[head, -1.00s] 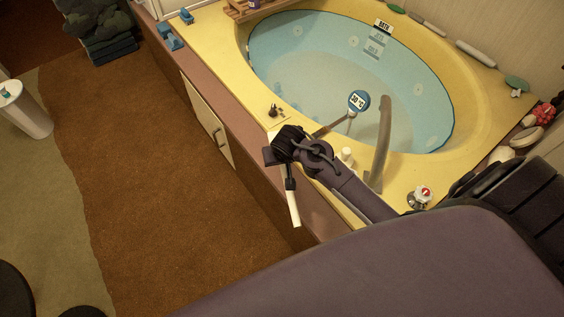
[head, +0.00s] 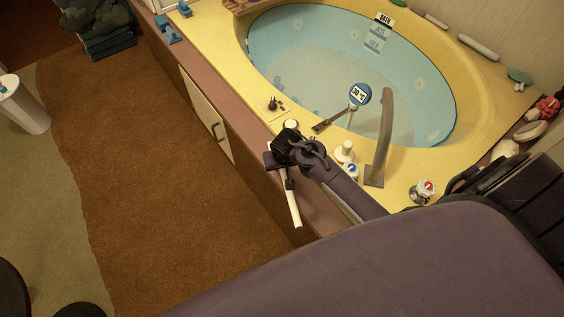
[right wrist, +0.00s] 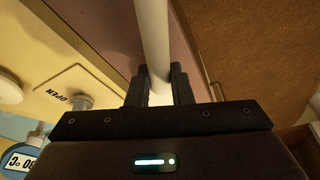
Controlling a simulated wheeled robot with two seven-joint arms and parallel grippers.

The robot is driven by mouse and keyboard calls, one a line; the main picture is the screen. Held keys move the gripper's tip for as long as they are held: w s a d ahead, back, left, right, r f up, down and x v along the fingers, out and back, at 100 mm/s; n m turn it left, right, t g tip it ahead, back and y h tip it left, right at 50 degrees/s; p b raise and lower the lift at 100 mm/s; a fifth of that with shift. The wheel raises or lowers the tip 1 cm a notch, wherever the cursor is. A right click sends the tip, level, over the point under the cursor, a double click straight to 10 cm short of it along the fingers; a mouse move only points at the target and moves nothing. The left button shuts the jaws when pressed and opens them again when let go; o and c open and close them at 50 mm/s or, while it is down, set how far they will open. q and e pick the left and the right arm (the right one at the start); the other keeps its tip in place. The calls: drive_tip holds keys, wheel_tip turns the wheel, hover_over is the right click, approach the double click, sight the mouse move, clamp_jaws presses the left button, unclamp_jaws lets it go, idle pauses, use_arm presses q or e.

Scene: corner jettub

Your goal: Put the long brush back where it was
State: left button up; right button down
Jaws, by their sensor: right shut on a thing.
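My right gripper (head: 289,180) is shut on the white handle of the long brush (head: 294,208), over the tub's brown front ledge. The handle points down toward the bottom of the head view. In the right wrist view the handle (right wrist: 155,45) passes between the two dark fingers (right wrist: 160,88) and runs out of the top of the picture. I cannot make out the bristle end. My left gripper is not in view.
The yellow tub rim (head: 225,60) surrounds blue water (head: 310,60). The brown carpet (head: 150,180) is clear.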

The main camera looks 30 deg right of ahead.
sight(284, 172)
use_arm(q)
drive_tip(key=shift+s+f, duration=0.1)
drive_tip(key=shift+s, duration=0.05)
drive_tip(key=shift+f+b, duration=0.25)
drive_tip(key=shift+b, duration=0.05)
use_arm(e)
drive_tip(key=shift+f, duration=0.65)
drive_tip(key=c, duration=1.2)
unclamp_jaws()
drive_tip(key=p+v, duration=0.2)
drive_tip(key=v, duration=0.5)
drive_tip(key=shift+r, duration=0.35)
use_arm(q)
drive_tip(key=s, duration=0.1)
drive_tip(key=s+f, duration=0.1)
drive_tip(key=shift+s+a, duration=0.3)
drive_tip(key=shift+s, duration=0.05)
use_arm(e)
drive_tip(key=shift+s, duration=0.1)
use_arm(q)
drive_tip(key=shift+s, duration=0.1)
